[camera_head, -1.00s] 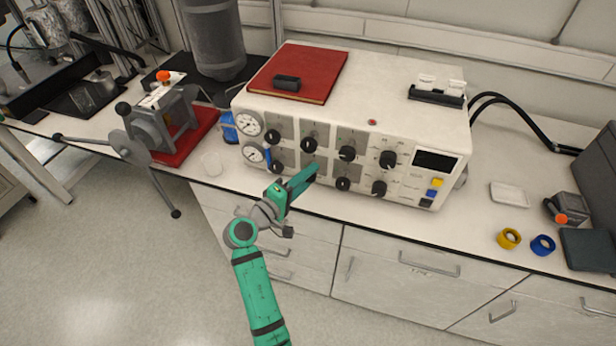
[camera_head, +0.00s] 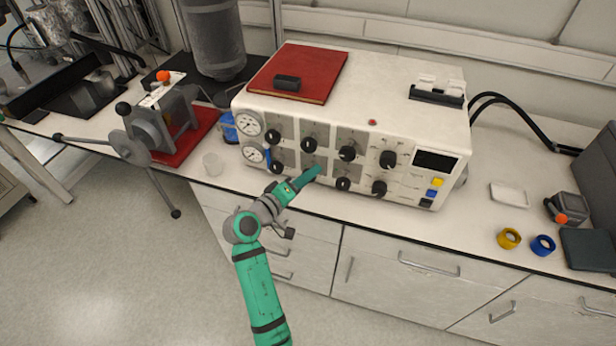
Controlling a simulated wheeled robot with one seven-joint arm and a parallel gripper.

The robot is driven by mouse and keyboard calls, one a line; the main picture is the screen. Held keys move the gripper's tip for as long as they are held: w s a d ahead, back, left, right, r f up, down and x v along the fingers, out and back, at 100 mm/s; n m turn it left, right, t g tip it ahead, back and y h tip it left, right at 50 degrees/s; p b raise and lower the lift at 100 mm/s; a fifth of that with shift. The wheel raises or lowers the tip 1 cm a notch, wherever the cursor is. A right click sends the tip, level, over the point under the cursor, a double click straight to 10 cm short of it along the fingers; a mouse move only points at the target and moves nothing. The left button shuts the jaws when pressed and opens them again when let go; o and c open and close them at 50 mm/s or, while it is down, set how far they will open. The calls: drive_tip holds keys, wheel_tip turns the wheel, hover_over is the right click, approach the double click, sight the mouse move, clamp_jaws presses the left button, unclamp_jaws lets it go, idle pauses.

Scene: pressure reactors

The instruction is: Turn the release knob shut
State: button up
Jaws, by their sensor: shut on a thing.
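A white control box (camera_head: 430,140) stands on the bench, with two rows of black knobs on its front panel. My green gripper (camera_head: 314,171) is at the lower row, second place from the left, with its fingertips against the panel. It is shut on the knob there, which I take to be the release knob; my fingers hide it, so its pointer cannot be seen. The knob above it (camera_head: 309,145) and the lower knobs on either side, left (camera_head: 277,167) and right (camera_head: 343,184), show clear of my fingers. The panel labels are too small to read.
Two gauges (camera_head: 249,123) sit at the panel's left end. A red book (camera_head: 315,72) lies on top of the box. Yellow (camera_head: 509,238) and blue (camera_head: 543,245) rings lie on the bench at right.

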drive_tip(key=o, duration=1.1)
drive_tip(key=shift+c, duration=0.2)
drive_tip(key=v, duration=1.1)
drive_tip(key=shift+f, duration=0.1)
drive_tip(key=s+d+f+n+y, duration=0.2)
drive_tip(key=s+f+y, duration=0.35)
drive_tip(key=f, duration=0.75)
drive_tip(key=s+f+y, duration=0.2)
drive_tip(key=s+f, duration=0.1)
drive_tip(key=s, duration=0.5)
drive_tip(key=s+f+y, duration=0.2)
drive_tip(key=s+f, duration=0.2)
drive_tip(key=s, duration=0.3)
drive_tip(key=s+d+r+m+t, duration=0.1)
drive_tip(key=s+d+r+m, duration=0.1)
drive_tip(key=s+r, duration=0.3)
drive_tip(key=s+d+r+m+t, duration=0.1)
drive_tip(key=s+r+m, duration=0.4)
drive_tip(key=s, duration=0.8)
drive_tip(key=shift+s+d+r+t, duration=0.4)
drive_tip(key=shift+d, duration=0.4)
